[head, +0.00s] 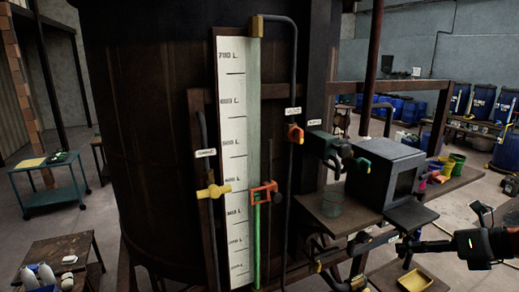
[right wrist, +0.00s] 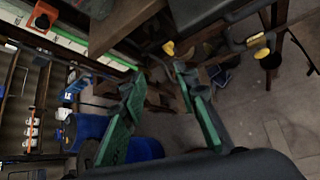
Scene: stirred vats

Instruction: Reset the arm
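My right gripper (head: 408,247) is at the right side of the head view, in front of the dark box and to its lower right. In the right wrist view, its two green fingers (right wrist: 158,72) are spread apart with nothing between them. It appears clear of the vat and valves, though the exact gap to the small dark shelf near it cannot be told. My left gripper does not show in the head view.
A large dark vat (head: 150,130) with a white level scale (head: 232,150) fills the middle left. A yellow valve (head: 213,191) and orange clamp (head: 264,193) sit by the scale. A dark box (head: 385,175) stands on a bench. A yellow tray (head: 415,280) lies low right.

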